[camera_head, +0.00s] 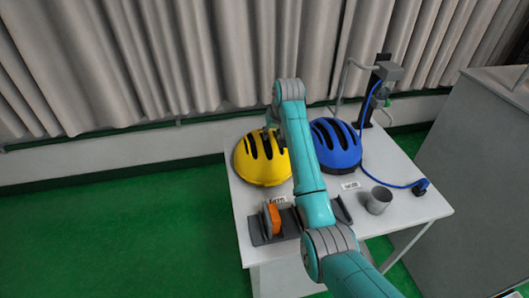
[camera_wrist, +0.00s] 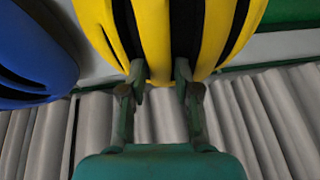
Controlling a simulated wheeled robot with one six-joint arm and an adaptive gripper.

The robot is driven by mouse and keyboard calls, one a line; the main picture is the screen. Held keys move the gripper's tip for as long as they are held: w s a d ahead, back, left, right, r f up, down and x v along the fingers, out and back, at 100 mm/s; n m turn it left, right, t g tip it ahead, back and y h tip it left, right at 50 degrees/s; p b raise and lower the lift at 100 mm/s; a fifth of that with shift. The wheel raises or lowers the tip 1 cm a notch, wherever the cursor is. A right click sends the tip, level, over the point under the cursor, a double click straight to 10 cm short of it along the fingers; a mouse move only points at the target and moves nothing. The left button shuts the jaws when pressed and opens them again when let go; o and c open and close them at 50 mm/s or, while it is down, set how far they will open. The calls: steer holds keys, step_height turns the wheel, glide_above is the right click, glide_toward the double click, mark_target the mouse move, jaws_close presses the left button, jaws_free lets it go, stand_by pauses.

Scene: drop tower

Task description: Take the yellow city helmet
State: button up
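The yellow city helmet (camera_head: 263,158), with black vents, sits on the left part of the white table in the head view. My gripper (camera_head: 273,132) is at its upper right side, mostly hidden behind my own arm. In the wrist view the yellow helmet (camera_wrist: 152,35) fills the upper middle. My gripper's two fingers (camera_wrist: 160,72) are apart, one on each side of a yellow rib, at the dark vents. A gap shows beside the right finger, so the grip does not look closed on the rib.
A blue helmet (camera_head: 337,146) stands close on the right and also shows in the wrist view (camera_wrist: 35,52). A grey cup (camera_head: 379,200), an orange disc (camera_head: 272,219) in a grey holder and a stand (camera_head: 384,75) with a blue hose are on the table (camera_head: 415,208). Curtains hang behind.

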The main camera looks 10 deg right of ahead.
steer(key=shift+x, duration=1.1)
jaws_close()
steer(key=shift+r, duration=0.15)
